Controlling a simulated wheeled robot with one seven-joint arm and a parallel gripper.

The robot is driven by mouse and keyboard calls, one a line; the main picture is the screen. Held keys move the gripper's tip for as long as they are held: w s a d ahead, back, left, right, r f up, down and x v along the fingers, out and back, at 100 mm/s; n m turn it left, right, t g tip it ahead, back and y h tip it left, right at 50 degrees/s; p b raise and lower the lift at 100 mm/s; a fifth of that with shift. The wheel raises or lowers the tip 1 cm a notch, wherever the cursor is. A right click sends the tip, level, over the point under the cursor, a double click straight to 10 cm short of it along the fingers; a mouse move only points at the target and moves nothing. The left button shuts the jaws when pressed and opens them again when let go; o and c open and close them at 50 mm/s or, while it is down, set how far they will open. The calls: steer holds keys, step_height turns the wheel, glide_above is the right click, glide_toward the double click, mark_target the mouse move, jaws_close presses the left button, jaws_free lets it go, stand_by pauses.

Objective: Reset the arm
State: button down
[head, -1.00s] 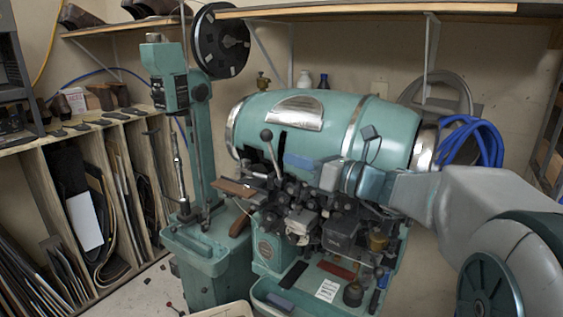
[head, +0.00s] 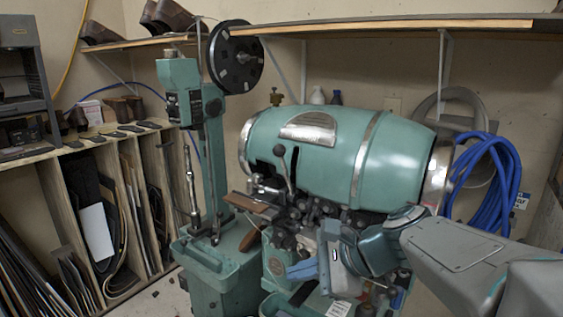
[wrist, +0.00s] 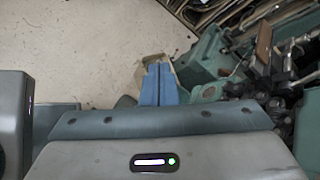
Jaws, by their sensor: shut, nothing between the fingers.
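My arm reaches in from the right in the head view, in front of the green sole stitcher (head: 328,158). My gripper (head: 300,271) is at the lower middle of that view, in front of the machine's lower mechanism. Its blue fingers also show in the wrist view (wrist: 159,84), pressed side by side and holding nothing. In the wrist view the floor lies beyond them, and part of the green machine is to their right.
A green post machine with a black reel (head: 234,57) stands to the left. A wooden rack (head: 150,190) holds sheets at far left. A shelf (head: 390,24) runs above the stitcher. Blue hose coils (head: 492,185) hang at right. A patch of bare floor (wrist: 90,50) shows in the wrist view.

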steer(key=s+d+f+n+h, duration=0.9)
steer(key=s+d+n, duration=0.1)
steer(key=n, duration=0.6)
steer(key=shift+s+d+f+g+h, duration=0.15)
steer(key=shift+s+d+g+h, duration=0.2)
steer(key=shift+d, duration=0.3)
steer(key=shift+s+a, duration=0.1)
